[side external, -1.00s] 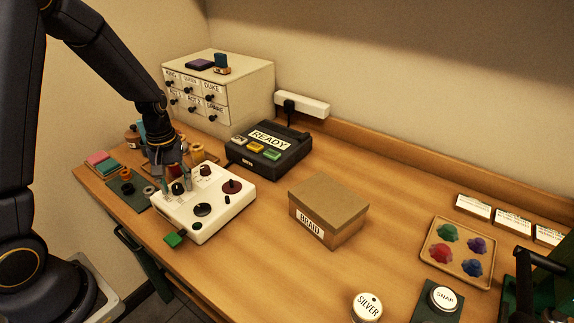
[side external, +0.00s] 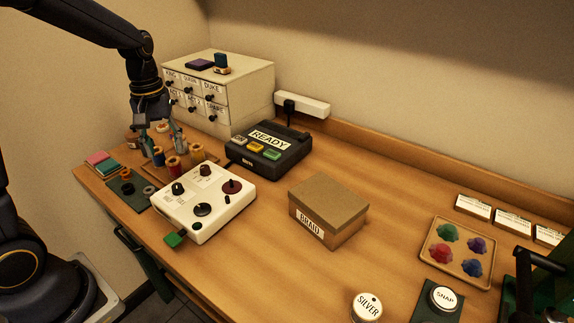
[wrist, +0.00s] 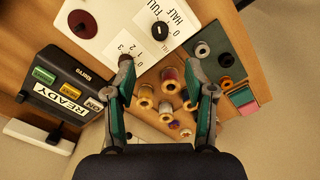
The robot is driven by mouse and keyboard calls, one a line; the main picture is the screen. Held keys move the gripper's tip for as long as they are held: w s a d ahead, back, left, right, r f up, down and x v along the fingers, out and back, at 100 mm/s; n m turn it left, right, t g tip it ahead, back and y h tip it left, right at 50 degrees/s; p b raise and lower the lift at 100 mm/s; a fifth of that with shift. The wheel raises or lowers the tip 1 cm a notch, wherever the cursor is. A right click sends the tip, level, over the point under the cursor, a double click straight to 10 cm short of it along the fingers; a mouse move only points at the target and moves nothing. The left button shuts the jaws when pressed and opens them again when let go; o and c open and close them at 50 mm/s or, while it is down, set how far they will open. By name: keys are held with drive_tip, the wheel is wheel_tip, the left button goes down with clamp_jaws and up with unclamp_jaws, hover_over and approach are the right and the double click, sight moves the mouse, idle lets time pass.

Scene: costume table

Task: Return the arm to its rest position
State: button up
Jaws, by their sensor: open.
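My gripper (side external: 164,145) is open and empty in the side external view. It hangs pointing down above the tray of thread spools (side external: 172,162) at the table's left end, behind the white control box (side external: 203,202). In the wrist view my gripper (wrist: 164,92) has its two green-padded fingers spread wide. The spools (wrist: 168,88) show between and beyond the fingers, with none held. My arm reaches in from the upper left of the side external view.
A white drawer cabinet (side external: 235,95) stands close behind my gripper. A black READY box (side external: 268,148) is to its right. A BRAID box (side external: 328,209) sits mid-table. Bare tabletop lies around the BRAID box. The air above the table's middle is clear.

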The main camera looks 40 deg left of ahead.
drive_tip(key=shift+r, duration=0.35)
drive_tip(key=s+d+r+m+t, duration=0.3)
drive_tip(key=d+r, duration=0.3)
drive_tip(key=r, duration=0.3)
drive_tip(key=s+d+m+t, duration=0.2)
drive_tip(key=s+d+m, duration=0.3)
drive_tip(key=s+m, duration=0.2)
drive_tip(key=shift+s+d+f+t, duration=0.3)
drive_tip(key=shift+s+f, duration=0.05)
drive_tip(key=shift+s, duration=0.75)
